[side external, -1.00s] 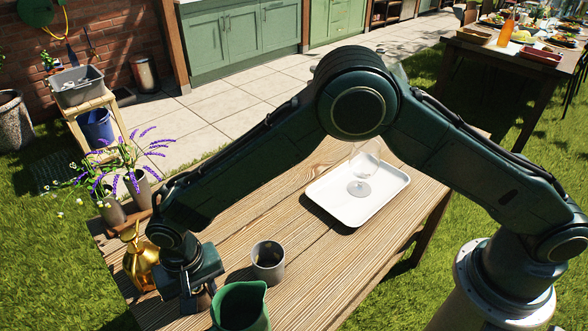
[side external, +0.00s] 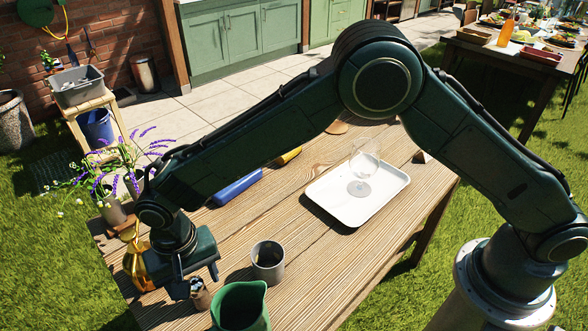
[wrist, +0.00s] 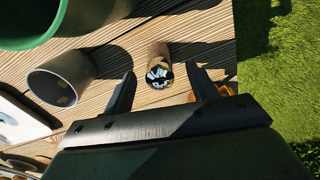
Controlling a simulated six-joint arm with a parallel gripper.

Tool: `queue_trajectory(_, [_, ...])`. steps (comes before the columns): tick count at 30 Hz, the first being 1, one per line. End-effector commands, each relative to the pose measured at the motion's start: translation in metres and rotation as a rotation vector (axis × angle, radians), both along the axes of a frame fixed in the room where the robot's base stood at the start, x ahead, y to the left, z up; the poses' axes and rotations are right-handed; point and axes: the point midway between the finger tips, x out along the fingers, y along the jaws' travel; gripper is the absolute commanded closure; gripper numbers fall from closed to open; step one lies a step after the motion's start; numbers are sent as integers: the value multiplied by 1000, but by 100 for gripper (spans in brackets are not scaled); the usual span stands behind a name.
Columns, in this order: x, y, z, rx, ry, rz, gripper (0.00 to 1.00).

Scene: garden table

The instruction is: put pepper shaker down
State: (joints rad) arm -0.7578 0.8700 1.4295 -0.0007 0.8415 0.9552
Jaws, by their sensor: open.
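The pepper shaker (side external: 200,297), a small wooden cylinder with a shiny metal top, stands upright on the wooden table near its front left edge. It also shows in the wrist view (wrist: 158,67), beyond the fingertips and lined up with the gap between them. My gripper (side external: 197,279) is open and empty just above the shaker. In the wrist view, its two fingers (wrist: 161,80) are spread apart, with visible space on both sides of the shaker.
A grey cup (side external: 267,263) and a green pitcher (side external: 241,308) stand close to the right of the shaker. A gold bottle (side external: 138,263) stands behind my gripper on the left. A white tray (side external: 333,209) holds a clear glass (side external: 364,160). Bare planks lie between.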

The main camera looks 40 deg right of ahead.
Motion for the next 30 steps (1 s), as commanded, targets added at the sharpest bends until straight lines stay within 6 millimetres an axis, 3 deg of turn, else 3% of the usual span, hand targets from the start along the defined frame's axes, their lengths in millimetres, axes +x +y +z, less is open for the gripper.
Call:
queue_trajectory(6, [1,1,38,4,-3,0,42])
queue_trajectory(13, [0,0,67,2,-2,0,42])
queue_trajectory(30, [0,0,77,0,0,0,42])
